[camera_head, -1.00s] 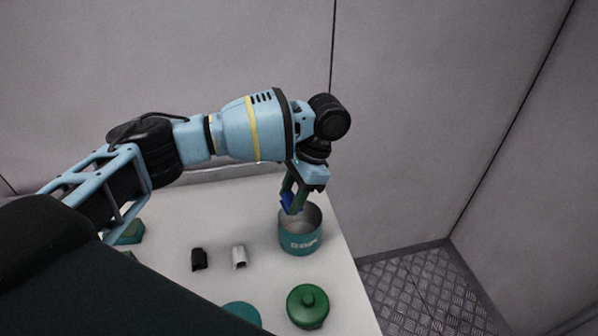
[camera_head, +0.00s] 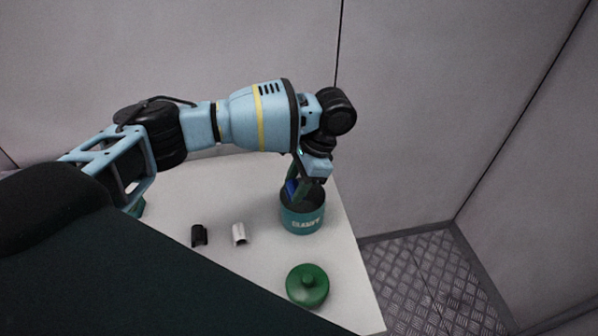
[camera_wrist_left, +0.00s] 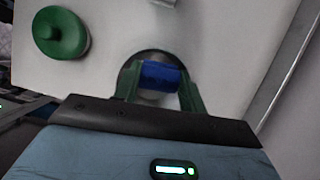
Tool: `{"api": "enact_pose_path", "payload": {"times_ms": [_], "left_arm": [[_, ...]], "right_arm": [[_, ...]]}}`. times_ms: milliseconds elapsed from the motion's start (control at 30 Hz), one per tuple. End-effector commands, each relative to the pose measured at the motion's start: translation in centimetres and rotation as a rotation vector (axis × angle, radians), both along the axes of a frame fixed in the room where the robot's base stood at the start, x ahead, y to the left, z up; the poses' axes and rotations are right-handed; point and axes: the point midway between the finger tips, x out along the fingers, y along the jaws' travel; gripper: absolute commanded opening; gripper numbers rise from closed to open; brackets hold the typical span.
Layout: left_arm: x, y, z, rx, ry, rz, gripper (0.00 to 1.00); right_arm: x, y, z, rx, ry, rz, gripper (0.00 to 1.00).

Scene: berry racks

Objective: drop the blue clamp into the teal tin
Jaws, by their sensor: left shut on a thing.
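The blue clamp (camera_wrist_left: 158,76) is between the two green fingers of my left gripper (camera_wrist_left: 160,84), which is shut on it. In the head view a small part of the clamp (camera_head: 291,188) shows beside the fingers. The teal tin (camera_head: 302,221) stands upright and open near the right edge of the table. The gripper and clamp are at the tin's mouth, over its opening. In the left wrist view the dark rim of the tin (camera_wrist_left: 130,62) shows around the clamp. How deep the clamp is in the tin I cannot tell. My right gripper is not in view.
A green knobbed lid or pot (camera_head: 307,286) stands in front of the tin. A black clamp (camera_head: 199,236) and a white clamp (camera_head: 239,234) lie to its left on the white table (camera_head: 262,262). Grey walls stand behind and at right.

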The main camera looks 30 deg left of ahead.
Motion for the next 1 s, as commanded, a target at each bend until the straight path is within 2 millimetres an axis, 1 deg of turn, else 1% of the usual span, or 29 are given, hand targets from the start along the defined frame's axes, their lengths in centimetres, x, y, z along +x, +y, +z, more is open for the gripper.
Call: {"api": "enact_pose_path", "payload": {"times_ms": [33,100,367,400,500,600,867,1000], "left_arm": [[0.0,0.0,-0.8,0.0,0.004,0.0,0.2],[0.0,0.0,-1.0,0.0,0.001,0.001,0.2],[0.1,0.0,-0.8,-0.001,-0.005,0.001,0.2],[0.1,0.0,-0.8,0.0,-0.004,0.001,0.42],[0.1,0.0,-0.8,0.0,-0.004,0.001,0.55],[0.1,0.0,-0.8,0.0,-0.004,0.001,0.66],[0.1,0.0,-0.8,-0.001,-0.003,0.001,0.66],[0.4,-0.4,0.2,-0.002,-0.005,0.0,0.66]], "right_arm": [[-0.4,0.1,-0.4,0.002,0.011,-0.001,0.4],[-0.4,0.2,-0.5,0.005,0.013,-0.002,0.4],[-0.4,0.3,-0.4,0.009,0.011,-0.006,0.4],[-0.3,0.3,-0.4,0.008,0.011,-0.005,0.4],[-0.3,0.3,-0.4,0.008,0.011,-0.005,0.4],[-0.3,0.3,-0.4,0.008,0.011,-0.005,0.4],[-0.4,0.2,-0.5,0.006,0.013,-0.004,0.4],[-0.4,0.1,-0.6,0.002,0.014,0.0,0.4]]}}
